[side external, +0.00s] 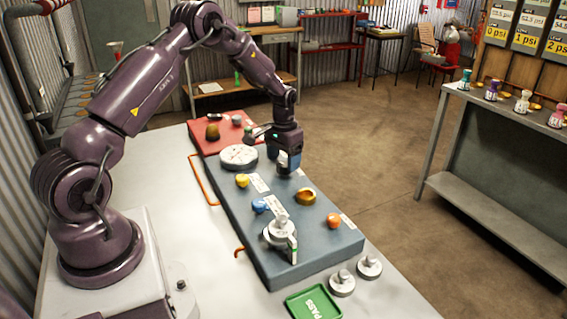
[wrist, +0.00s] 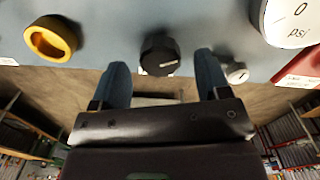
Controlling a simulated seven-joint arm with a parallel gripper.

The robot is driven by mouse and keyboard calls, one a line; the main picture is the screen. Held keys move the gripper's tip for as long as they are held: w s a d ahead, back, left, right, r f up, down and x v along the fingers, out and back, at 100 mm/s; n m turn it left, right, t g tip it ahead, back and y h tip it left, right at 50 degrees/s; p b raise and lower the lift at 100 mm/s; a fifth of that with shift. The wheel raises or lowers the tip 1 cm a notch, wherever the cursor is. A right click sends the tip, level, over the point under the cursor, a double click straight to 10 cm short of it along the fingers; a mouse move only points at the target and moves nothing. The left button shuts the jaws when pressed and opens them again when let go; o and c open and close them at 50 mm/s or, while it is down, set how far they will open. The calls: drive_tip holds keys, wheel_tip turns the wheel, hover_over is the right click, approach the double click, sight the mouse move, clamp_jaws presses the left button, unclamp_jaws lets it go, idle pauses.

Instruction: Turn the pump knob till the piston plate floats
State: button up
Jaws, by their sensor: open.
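A black knob (wrist: 160,54) with a white mark sits on the blue-grey panel in the wrist view. It is probably the pump knob, but I see no readable label on it. My gripper (wrist: 162,72) is open, its two blue fingers to either side of the knob with gaps showing. In the side view my gripper (side external: 281,160) points down at the panel's far edge and hides the knob. A silver stacked disc (side external: 279,233), possibly the piston plate, is at the panel's near end beside a small upright scale. I cannot tell whether it floats.
A white gauge (side external: 238,156) reads 0 psi in the wrist view (wrist: 292,18). A brass ring (side external: 306,197) and yellow (side external: 242,181), blue (side external: 260,205) and orange (side external: 333,220) knobs stand on the panel. Loose silver weights (side external: 342,284) and a green PASS tray (side external: 313,303) are in front.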

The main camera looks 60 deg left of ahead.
sight(284, 164)
wheel_tip(284, 164, up, 11)
idle(0.3)
drive_tip(key=s+d+r+m+t, duration=0.1)
drive_tip(key=s+d+r+t, duration=0.1)
drive_tip(key=s+d+r, duration=0.6)
drive_tip(key=s+d+r+m+t, duration=0.2)
drive_tip(key=s+d+r, duration=0.5)
drive_tip(key=s+d, duration=0.8)
drive_tip(key=shift+r+t, duration=0.4)
drive_tip(key=shift+t, duration=0.4)
drive_tip(key=shift+s, duration=0.1)
